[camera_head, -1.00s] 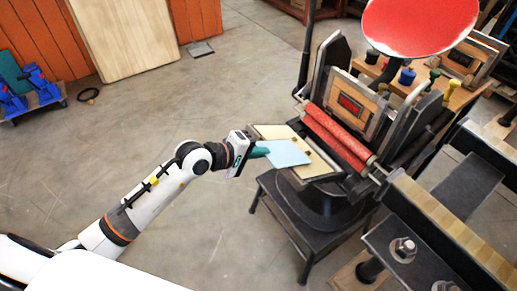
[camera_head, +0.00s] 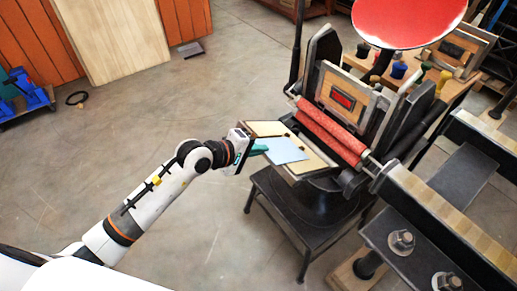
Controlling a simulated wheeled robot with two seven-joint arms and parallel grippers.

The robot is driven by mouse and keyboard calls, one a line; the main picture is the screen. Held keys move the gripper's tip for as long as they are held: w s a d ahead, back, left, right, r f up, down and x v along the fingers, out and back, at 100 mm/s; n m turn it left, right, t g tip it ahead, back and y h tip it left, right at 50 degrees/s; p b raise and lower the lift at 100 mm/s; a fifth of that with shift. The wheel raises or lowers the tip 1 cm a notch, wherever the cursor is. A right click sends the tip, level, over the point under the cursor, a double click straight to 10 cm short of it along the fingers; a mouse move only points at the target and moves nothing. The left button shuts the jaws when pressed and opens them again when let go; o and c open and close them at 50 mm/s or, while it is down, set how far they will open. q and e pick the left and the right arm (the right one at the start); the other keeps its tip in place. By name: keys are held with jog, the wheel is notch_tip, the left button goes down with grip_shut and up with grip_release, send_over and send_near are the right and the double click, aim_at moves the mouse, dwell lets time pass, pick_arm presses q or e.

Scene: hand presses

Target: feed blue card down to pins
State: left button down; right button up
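The light blue card (camera_head: 285,151) lies over the tan bed (camera_head: 315,163) of the hand press, covering its middle part. My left gripper (camera_head: 259,149) comes in from the left, with its green fingertips at the card's left edge. The fingers look closed on that edge. The card looks roughly flat and very near the bed; whether it touches the bed cannot be told. Small dark spots on the bed beside the card may be the pins, too small to make out surely. My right gripper is not in view.
Red rollers (camera_head: 330,132) lie just behind the bed, and a round red disc (camera_head: 408,20) stands above the press. A black step table (camera_head: 290,205) is below it. Another machine with a bolted plate (camera_head: 400,240) fills the lower right.

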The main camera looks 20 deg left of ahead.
pick_arm(q)
jog(key=shift+w+a, duration=0.15)
jog(key=shift+a, duration=0.05)
dwell(0.3)
jog(key=c, duration=1.6)
grip_release()
jog(key=shift+a, duration=0.1)
jog(key=v, duration=0.4)
jog(key=shift+r, duration=0.1)
jog(key=shift+s+a, duration=0.1)
jog(key=shift+s, duration=0.1)
jog(key=shift+v, duration=1.95)
jog(key=shift+p, duration=0.3)
